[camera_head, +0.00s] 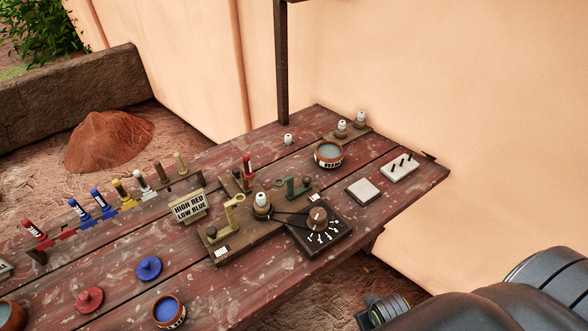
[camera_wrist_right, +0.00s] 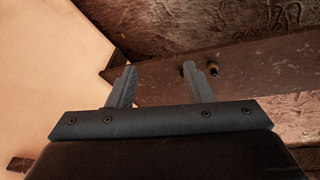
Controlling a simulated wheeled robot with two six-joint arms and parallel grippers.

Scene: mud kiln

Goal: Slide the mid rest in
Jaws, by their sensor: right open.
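A wooden fixture (camera_head: 222,253) stands near the middle of the table in the head view. On it are a yellow hooked rest (camera_head: 236,205), a green hooked rest (camera_head: 283,188) and a white-topped piece (camera_head: 262,201) between them. I cannot tell for sure which one is the mid rest. My right gripper (camera_wrist_right: 159,68) is open and empty in the right wrist view, at the table's wooden edge (camera_wrist_right: 240,68). In the head view my right arm is at the lower right, apart from the fixture. My left gripper is not in view.
A black dial box (camera_head: 330,236) adjoins the fixture. A sign (camera_head: 188,206) and a row of coloured tools (camera_head: 103,203) stand left. Red (camera_head: 89,300) and blue (camera_head: 149,268) knobbed discs lie in front. A bowl (camera_head: 328,154) and pale blocks (camera_head: 363,191) sit right. A wall is behind.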

